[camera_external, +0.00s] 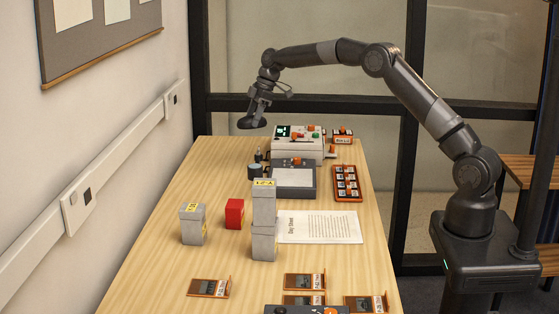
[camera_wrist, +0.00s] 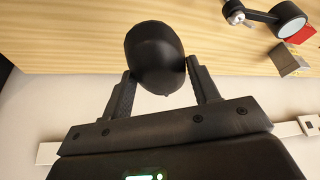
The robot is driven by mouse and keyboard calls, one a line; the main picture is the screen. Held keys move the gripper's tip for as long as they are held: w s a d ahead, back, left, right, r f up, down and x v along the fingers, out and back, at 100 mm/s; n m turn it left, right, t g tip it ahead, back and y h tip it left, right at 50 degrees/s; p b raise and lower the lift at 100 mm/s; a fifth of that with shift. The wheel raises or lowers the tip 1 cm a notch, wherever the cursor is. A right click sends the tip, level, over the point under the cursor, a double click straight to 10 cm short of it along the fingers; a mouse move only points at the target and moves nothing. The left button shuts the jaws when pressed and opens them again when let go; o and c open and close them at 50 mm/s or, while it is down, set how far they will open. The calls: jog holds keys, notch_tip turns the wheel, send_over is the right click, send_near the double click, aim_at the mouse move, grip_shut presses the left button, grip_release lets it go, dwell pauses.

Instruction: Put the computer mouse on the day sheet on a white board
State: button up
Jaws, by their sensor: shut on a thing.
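My gripper (camera_external: 258,108) is raised above the far left end of the table and is shut on the black computer mouse (camera_external: 252,122). In the wrist view the mouse (camera_wrist: 155,55) sits between the two fingers (camera_wrist: 157,85), clear of the table top. The day sheet (camera_external: 320,227) is a white printed page lying flat on the table, right of the stacked grey boxes, which cover its left edge. A device with a white panel (camera_external: 293,178) stands behind the sheet. I cannot tell whether this panel is the white board.
Grey boxes (camera_external: 264,203) stand stacked, with another grey box (camera_external: 192,225) and a red box (camera_external: 234,214) to their left. A control box (camera_external: 297,143) stands at the back. An orange tray (camera_external: 347,184) lies on the right. Framed cards (camera_external: 209,288) lie in front. The table's left side is mostly clear.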

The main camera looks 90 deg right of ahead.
jog(key=s+a+f+n+g+y, duration=0.1)
jog(key=s+a+n+g+y, duration=0.25)
jog(key=s+a+n, duration=1.7)
jog(key=m, duration=0.7)
send_over(319, 228)
jog(key=d, duration=0.2)
jog(key=shift+g+h, duration=0.25)
jog(key=shift+h, duration=0.1)
jog(key=f, duration=1.2)
jog(key=shift+a, duration=0.2)
jog(key=shift+f, duration=2)
jog(key=shift+f, duration=0.15)
jog(key=o, duration=1)
